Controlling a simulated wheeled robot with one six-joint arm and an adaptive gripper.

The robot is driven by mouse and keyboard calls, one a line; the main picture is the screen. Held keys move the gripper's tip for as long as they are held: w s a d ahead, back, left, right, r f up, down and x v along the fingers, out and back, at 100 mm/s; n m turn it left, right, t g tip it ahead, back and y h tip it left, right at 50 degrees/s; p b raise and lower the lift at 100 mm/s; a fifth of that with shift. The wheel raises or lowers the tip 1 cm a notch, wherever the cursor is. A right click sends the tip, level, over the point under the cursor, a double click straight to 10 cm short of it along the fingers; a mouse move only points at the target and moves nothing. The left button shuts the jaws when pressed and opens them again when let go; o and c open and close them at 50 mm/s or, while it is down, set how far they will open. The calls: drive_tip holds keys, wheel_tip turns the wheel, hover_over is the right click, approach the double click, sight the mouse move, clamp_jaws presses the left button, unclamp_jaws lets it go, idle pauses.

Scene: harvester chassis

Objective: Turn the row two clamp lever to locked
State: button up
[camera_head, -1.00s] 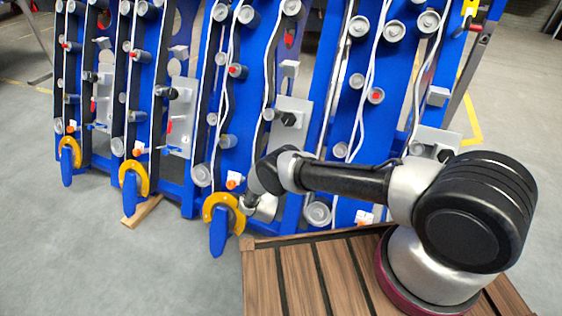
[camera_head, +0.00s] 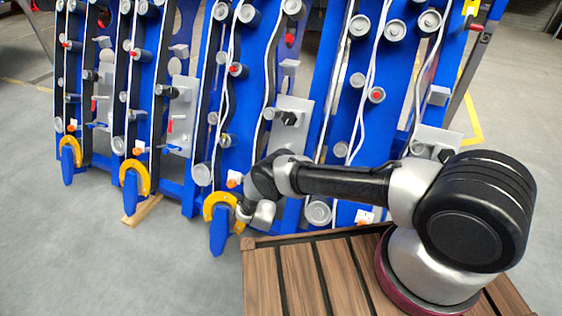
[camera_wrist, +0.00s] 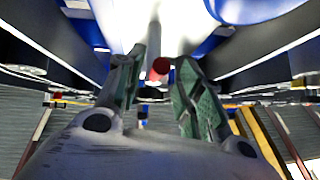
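In the wrist view my gripper (camera_wrist: 158,74) is open, its two fingers apart with green inner pads. A small red round tip (camera_wrist: 161,65) on a pale stem shows between the fingertips; I cannot tell whether the pads touch it. It may be the clamp lever's end, but the view is too close and blurred to tell. In the head view my gripper (camera_head: 243,213) is small and partly hidden by my wrist, low beside a yellow hook (camera_head: 216,200). Red-handled levers (camera_head: 170,125) (camera_head: 94,104) show on plates farther left. I cannot tell which row is row two.
Blue upright row units (camera_head: 245,110) with grey rollers and white hoses stand close together behind my arm. Yellow hooks (camera_head: 140,165) stick out at their lower ends. A slatted wooden deck (camera_head: 300,275) lies under my arm.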

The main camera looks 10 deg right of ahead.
drive_tip(key=v, duration=0.8)
drive_tip(key=shift+s, duration=0.25)
drive_tip(key=shift+a+f, duration=0.1)
drive_tip(key=shift+a, duration=0.05)
